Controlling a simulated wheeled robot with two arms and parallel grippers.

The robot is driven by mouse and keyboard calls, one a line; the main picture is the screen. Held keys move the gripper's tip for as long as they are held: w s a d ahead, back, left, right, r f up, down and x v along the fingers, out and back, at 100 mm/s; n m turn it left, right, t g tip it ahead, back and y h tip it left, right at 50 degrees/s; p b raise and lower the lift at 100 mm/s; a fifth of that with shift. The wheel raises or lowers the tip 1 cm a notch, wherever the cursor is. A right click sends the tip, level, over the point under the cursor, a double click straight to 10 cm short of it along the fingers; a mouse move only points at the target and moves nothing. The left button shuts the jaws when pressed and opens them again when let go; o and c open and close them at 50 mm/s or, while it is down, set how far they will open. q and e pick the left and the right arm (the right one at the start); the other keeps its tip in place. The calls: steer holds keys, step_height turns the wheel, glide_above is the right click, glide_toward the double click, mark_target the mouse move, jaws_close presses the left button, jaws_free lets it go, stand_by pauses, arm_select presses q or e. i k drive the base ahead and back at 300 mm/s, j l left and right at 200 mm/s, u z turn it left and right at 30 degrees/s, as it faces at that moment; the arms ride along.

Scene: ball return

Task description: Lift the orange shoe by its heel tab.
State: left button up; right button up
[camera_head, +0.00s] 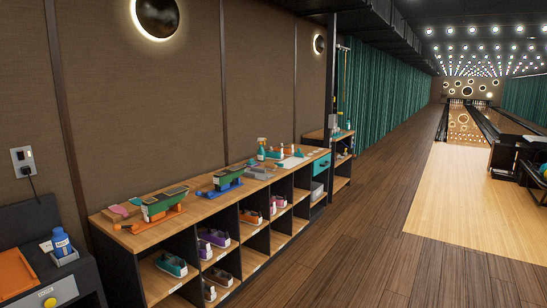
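An orange shoe (250,217) sits in an upper cubby of the long wooden shelf unit (225,205), left of the picture's middle. It is small in this view, and I cannot make out its heel tab. Neither of my grippers is in view.
Teal (172,264) and purple (214,237) shoes sit in nearby cubbies. Green-topped devices (163,202) and spray bottles (262,148) stand on the unit's top. A dark counter (85,285) is at the lower left. The wooden floor (375,230) right of the shelves is clear.

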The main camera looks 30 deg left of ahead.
mark_target(288, 152)
steer(key=i+j, duration=0.15)
steer(key=i, duration=1.15)
steer(key=i+j+u, duration=0.1)
steer(key=i, duration=1.2)
steer(key=i+u, duration=0.15)
steer(key=i, duration=0.4)
steer(key=i+l+u, duration=0.1)
steer(key=i, duration=0.5)
steer(key=i+l+u, duration=0.15)
steer(key=i, duration=0.4)
steer(key=i+l+u, duration=0.15)
steer(key=i, duration=0.45)
